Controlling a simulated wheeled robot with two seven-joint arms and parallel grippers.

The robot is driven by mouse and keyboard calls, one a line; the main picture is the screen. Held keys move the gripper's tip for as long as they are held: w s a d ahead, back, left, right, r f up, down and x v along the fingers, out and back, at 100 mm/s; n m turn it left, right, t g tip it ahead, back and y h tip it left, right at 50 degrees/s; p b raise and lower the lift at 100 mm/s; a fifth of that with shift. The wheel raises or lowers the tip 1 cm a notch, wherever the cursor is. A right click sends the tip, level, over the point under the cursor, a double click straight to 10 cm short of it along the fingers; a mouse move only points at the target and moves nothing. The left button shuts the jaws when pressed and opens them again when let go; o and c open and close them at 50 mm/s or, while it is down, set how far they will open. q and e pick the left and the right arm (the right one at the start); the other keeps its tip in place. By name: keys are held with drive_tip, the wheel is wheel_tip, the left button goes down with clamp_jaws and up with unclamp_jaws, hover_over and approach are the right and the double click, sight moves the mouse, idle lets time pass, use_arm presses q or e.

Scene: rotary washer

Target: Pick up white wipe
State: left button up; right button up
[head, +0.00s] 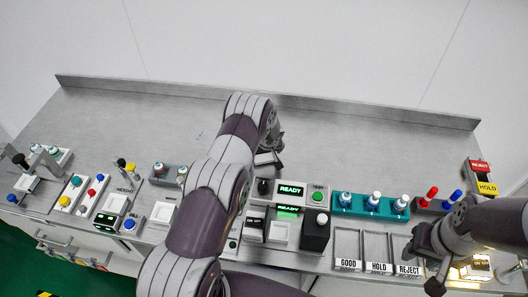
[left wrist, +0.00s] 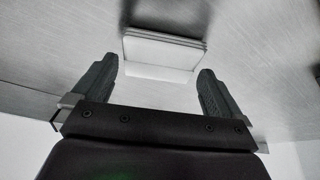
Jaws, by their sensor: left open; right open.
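In the left wrist view, a white wipe (left wrist: 160,58) lies as a flat, folded-looking stack on the grey metal surface. My left gripper (left wrist: 157,72) is open, with one dark finger on each side of the wipe and gaps between. In the head view my left arm reaches over the middle of the bench and largely hides this gripper; I cannot make out the wipe clearly there. My right gripper (head: 424,264) is at the right, open, beside the REJECT tray, with nothing seen in it.
A READY display unit (head: 291,190) and a black box (head: 316,231) stand near my left arm. A teal rack (head: 369,206) with bottles and the labelled trays (head: 378,247) are to the right. Button boxes fill the left front. The back of the bench (head: 370,140) is clear.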

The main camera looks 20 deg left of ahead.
use_arm(q)
drive_tip(key=shift+w+a+f, duration=0.15)
drive_tip(key=shift+w+f, duration=0.05)
drive_tip(key=shift+f, duration=0.35)
drive_tip(key=shift+w+a+f, duration=0.1)
drive_tip(key=shift+w+f, duration=0.1)
drive_tip(key=shift+f, duration=0.15)
drive_tip(key=shift+s+r, duration=0.1)
drive_tip(key=c, duration=0.7)
drive_tip(key=shift+c, duration=0.6)
